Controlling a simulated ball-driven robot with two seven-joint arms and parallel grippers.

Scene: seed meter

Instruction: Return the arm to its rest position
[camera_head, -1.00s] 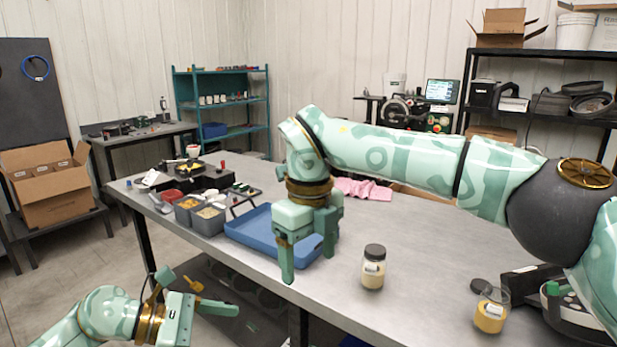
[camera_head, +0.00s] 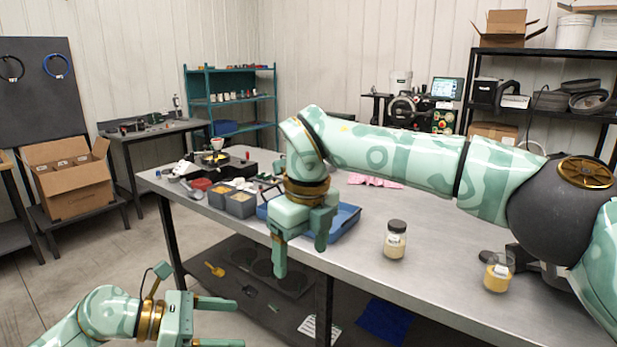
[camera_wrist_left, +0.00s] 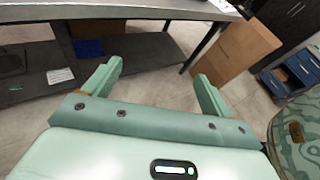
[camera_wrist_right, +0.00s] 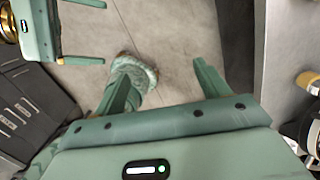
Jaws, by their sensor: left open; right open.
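My right gripper (camera_head: 301,250) is open and empty, pointing down near the front edge of the table in the head view, with the blue tray (camera_head: 345,222) behind it. Its two fingers show apart in the right wrist view (camera_wrist_right: 165,85), with floor between them. My left gripper (camera_head: 218,322) is open and empty at the lower left of the head view, low and in front of the table. Its fingers are apart in the left wrist view (camera_wrist_left: 155,85), with floor between them.
The metal table (camera_head: 360,255) carries a lidded jar (camera_head: 395,240), a cup of yellow contents (camera_head: 497,275) and grey bins (camera_head: 240,204). A lower shelf (camera_head: 240,285) lies under it. Floor at left is clear. A cardboard box (camera_head: 72,183) stands at far left.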

